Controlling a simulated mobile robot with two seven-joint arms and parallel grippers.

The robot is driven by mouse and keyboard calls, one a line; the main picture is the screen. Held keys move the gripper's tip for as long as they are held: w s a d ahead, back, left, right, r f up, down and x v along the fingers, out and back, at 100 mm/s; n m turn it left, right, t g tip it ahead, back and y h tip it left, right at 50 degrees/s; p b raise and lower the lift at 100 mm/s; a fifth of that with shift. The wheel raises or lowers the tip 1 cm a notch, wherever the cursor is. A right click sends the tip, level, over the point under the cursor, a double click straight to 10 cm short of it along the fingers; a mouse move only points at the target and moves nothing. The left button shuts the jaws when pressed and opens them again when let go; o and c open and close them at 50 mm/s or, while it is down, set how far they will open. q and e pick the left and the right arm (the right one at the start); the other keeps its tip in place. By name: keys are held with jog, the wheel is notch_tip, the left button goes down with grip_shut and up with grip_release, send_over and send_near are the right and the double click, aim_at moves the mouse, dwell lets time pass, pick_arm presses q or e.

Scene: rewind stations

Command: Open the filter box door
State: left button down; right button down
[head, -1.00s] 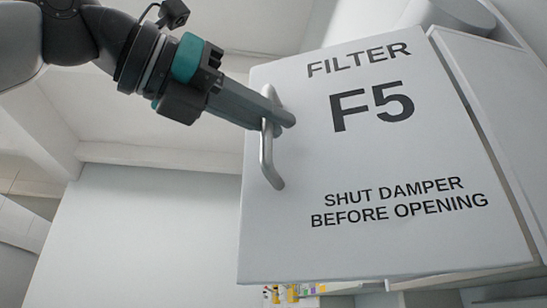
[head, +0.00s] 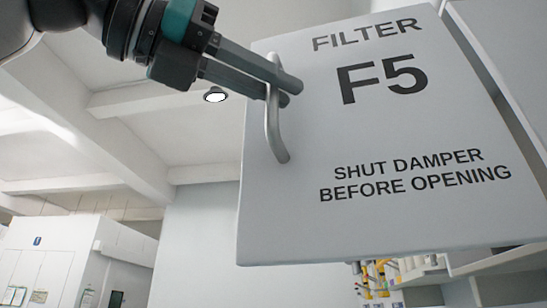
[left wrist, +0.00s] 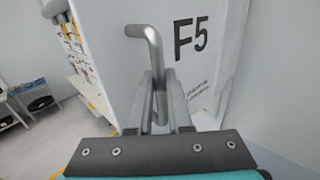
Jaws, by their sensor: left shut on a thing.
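The white filter box door (head: 300,215), marked FILTER F5 and "SHUT DAMPER BEFORE OPENING", fills the right of the head view. It stands ajar, with a gap between it and the box body (head: 480,50) at its right. The grey bar handle (head: 273,130) is on the door's left side. My left gripper (head: 290,92) is shut on the handle near its upper part. In the left wrist view the handle (left wrist: 152,50) passes between the two fingers (left wrist: 160,95), and the door (left wrist: 120,50) lies behind it. My right gripper is not in view.
Shelves with several small coloured items (head: 375,275) show below and behind the door. A white cabin-like structure (head: 75,260) stands at the far left. In the left wrist view, open floor (left wrist: 50,140) and a table (left wrist: 35,95) lie to the left.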

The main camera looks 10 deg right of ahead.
pick_arm(q)
jog(key=c, duration=0.8)
grip_release()
jog(key=shift+c, duration=0.2)
jog(key=v, duration=1.5)
jog(key=shift+a, duration=0.15)
